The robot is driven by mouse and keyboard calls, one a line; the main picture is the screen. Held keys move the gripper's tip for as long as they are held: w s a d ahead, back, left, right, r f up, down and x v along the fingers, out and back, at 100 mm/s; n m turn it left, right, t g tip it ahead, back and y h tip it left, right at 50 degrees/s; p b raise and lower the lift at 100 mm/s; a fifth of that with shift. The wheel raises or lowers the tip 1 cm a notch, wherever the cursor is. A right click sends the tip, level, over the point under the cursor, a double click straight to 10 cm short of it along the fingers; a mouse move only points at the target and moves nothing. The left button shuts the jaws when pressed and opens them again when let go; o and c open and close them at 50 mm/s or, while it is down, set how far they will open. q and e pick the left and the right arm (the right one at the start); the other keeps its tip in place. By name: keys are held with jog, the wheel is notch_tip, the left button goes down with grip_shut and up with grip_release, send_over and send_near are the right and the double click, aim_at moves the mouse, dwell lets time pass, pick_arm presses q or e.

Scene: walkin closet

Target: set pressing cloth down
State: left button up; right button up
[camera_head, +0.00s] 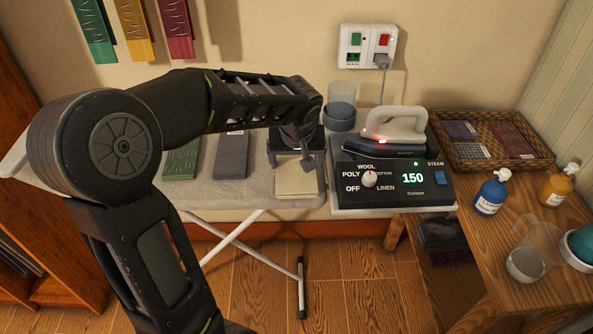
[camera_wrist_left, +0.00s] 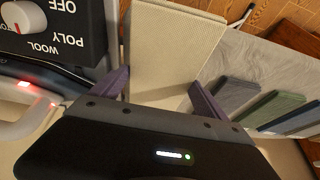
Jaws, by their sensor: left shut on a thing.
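The pressing cloth, a folded cream cloth (camera_head: 296,180), is at the front of the ironing board (camera_head: 228,197), just left of the iron station. My left gripper (camera_head: 300,152) points down at its back end. In the left wrist view the cream cloth (camera_wrist_left: 172,45) runs between the two purple-grey fingers of the left gripper (camera_wrist_left: 158,92), which is shut on it. The arm and gripper hide the cloth's back part. I cannot tell whether its underside touches the board. My right gripper is out of view.
The iron (camera_head: 395,130) rests on its station (camera_head: 395,185), which reads 150, close right of the cloth. Green (camera_head: 182,160) and grey (camera_head: 231,156) folded cloths lie left. A grey-blue cup (camera_head: 340,112) stands behind. Bottles and a wicker tray (camera_head: 548,160) occupy the wooden table at right.

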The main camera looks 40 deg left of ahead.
aim_at(297, 168)
pick_arm(q)
jog(key=shift+f, duration=0.1)
jog(key=shift+f, duration=1.8)
jog(key=shift+f, duration=0.15)
jog(key=o, duration=1.3)
jog(key=shift+o, duration=0.2)
jog(key=shift+d+r, duration=0.1)
jog(key=shift+r, duration=0.35)
jog(key=v, duration=1.1)
jog(key=shift+s+d+r, duration=0.15)
jog(key=shift+r, duration=0.05)
